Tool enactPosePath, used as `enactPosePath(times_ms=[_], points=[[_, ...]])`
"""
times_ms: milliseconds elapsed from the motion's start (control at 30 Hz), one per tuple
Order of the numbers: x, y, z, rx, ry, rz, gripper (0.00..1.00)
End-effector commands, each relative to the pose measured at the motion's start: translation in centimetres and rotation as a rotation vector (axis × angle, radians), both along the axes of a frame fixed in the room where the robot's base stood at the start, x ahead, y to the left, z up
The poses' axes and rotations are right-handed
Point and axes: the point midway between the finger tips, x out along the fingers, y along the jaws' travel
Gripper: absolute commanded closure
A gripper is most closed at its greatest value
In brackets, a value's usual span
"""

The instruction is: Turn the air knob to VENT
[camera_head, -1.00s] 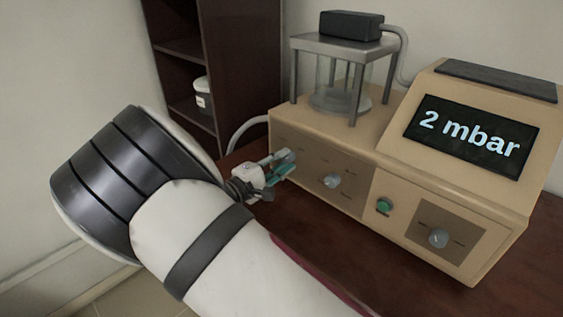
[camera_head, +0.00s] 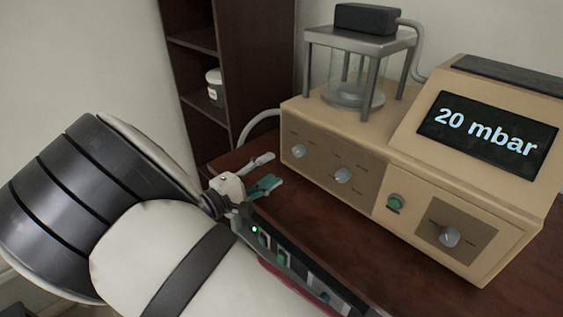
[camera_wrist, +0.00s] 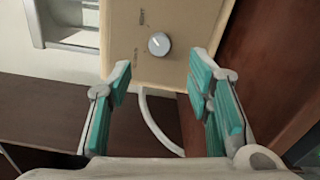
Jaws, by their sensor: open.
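The beige vacuum unit (camera_head: 430,180) stands on the table with several controls on its front. The small labels are unreadable, so I cannot tell which setting any knob points to. The display (camera_head: 488,136) reads 20 mbar. My gripper (camera_head: 276,168) is open and empty, apart from the panel, left of the left-end knob. In the wrist view a knob (camera_wrist: 159,44) appears between and beyond the fingertips.
A green button (camera_head: 396,202) sits between the middle and right knobs. A glass chamber (camera_head: 350,92) under a metal stand is on top of the unit. A pale hose (camera_head: 259,123) curves from its left side. Dark shelves (camera_head: 235,60) stand behind. The table (camera_head: 310,219) before the panel is clear.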

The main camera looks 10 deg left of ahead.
Motion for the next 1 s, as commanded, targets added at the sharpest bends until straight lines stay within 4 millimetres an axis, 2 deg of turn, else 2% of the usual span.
enactPosePath(times_ms=[100, 233, 767, 867, 1000], points=[[-1.3, 1.1, 0.0, 0.001, 0.0, 0.003, 0.54], [-2.1, 1.7, 0.0, 0.001, 0.0, 0.001, 0.54], [-2.3, 1.8, 0.0, 0.002, 0.001, -0.001, 0.54], [-2.2, 0.9, 0.5, 0.014, 0.014, -0.026, 0.54], [-1.8, -2.6, 1.9, 0.075, 0.073, -0.123, 0.54]])
